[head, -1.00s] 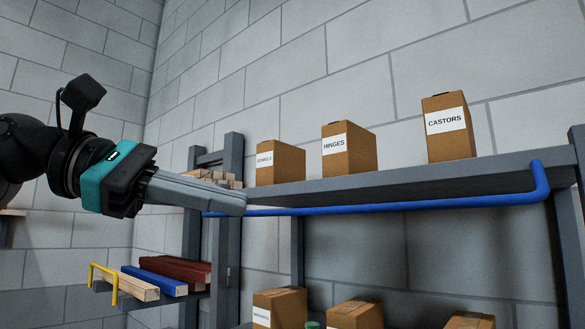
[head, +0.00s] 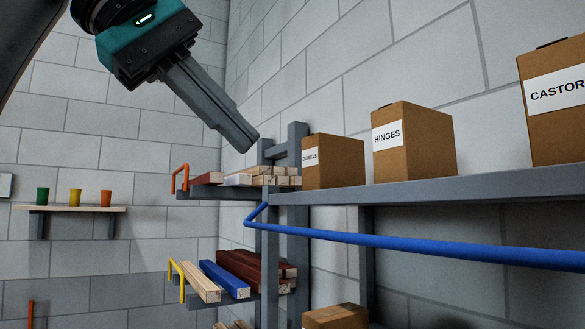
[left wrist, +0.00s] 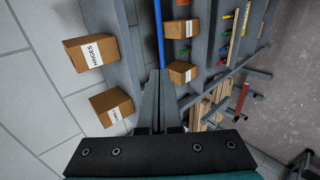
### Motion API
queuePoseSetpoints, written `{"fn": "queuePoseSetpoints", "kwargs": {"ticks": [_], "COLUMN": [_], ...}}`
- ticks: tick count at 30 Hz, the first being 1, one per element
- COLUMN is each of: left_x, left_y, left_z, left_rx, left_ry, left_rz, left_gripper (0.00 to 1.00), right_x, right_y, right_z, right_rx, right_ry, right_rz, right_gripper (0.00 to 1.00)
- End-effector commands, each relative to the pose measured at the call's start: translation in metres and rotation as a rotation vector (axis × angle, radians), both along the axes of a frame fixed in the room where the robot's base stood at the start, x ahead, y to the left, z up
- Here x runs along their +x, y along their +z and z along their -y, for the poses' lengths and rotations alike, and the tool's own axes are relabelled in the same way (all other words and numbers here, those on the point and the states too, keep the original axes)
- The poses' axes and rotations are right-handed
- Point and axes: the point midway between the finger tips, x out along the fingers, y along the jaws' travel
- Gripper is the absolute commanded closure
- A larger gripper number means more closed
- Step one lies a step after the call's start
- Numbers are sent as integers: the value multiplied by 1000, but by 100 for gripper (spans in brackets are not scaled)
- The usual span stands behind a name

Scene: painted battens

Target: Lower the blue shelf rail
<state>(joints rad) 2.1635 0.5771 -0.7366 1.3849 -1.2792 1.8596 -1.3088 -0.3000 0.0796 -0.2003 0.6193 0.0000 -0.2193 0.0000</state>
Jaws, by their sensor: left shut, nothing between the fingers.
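The blue shelf rail (head: 400,244) runs along the front of the grey shelf (head: 420,192), below its edge. Its left end bends back toward the shelf's left end; its right end is outside the head view. My left gripper (head: 246,142) is shut and empty, pointing down and right. In the head view its tips appear above the rail's left bend, apart from it. In the left wrist view the shut fingers (left wrist: 159,75) line up with the rail (left wrist: 160,32), which runs away beyond the tips. My right gripper is not in view.
Cardboard boxes labelled HINGES (head: 412,142) and CASTORS (head: 555,105), plus a smaller box (head: 333,162), stand on the shelf. Battens lie on a rack at left, with an orange hoop (head: 180,177) and a yellow hoop (head: 176,280). Several cups stand on a wall shelf (head: 70,208).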

Motion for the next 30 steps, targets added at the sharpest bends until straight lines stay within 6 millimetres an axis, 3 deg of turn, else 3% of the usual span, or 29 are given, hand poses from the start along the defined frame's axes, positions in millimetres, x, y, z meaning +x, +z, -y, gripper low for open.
{"fn": "queuePoseSetpoints", "kwargs": {"ticks": [15, 21, 30], "left_x": [46, 56, 58], "left_y": [-68, -81, -85], "left_z": [64, 78, 82], "left_rx": [1, 0, -1], "left_ry": [-4, -3, -2], "left_rz": [-3, -2, -2], "left_gripper": [100, 100, 100], "right_x": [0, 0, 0], "right_y": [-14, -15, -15], "right_z": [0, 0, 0], "right_rx": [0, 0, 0], "right_ry": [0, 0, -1], "right_rz": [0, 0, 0], "right_gripper": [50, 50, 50]}}
